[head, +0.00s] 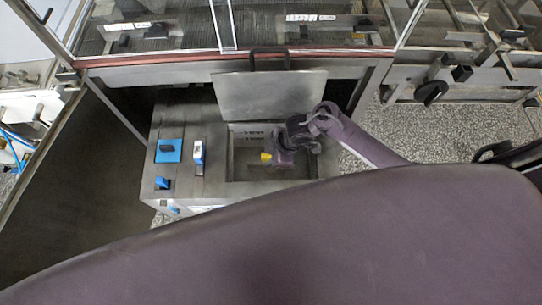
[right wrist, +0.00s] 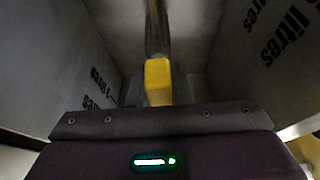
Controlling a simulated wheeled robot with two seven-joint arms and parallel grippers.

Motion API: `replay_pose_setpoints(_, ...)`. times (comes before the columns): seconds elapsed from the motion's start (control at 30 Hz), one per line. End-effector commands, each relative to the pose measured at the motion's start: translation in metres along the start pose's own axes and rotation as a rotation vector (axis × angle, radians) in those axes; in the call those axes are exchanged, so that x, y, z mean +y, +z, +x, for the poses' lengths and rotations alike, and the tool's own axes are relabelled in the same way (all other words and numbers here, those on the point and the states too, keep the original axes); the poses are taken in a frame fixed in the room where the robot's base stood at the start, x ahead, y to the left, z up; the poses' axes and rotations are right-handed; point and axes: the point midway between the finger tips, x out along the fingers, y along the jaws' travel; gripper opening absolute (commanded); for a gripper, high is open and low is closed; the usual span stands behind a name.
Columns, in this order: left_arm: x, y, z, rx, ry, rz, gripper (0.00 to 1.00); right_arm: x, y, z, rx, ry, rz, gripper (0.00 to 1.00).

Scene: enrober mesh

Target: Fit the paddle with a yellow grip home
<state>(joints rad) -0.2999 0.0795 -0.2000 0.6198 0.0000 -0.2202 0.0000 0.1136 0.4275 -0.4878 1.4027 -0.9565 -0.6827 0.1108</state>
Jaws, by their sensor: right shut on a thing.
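The paddle's yellow grip (head: 266,157) shows in the head view beside my right gripper (head: 282,158), inside the opening of a metal tank (head: 236,172). In the right wrist view the yellow grip (right wrist: 158,82) stands just past my gripper's body, with a metal shaft (right wrist: 156,30) running away from it. My right gripper is shut on the paddle. The paddle's far end and its seat are hidden or too dark to tell. My left gripper does not show.
The tank's lid (head: 270,95) stands raised behind the opening. Tank walls with "litres" markings (right wrist: 285,35) are close on both sides. Left on the housing are a blue plate with a black knob (head: 168,150), a white-and-blue switch (head: 198,152) and a blue knob (head: 162,183).

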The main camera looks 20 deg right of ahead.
Motion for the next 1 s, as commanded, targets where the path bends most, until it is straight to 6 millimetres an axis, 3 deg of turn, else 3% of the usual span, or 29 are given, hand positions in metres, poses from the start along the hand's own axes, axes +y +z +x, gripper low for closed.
replay_pose_setpoints(1.0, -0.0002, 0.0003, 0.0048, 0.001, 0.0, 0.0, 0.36, 0.0005, 0.0029, 0.0074, 0.0, 0.001, 0.0, 0.0)
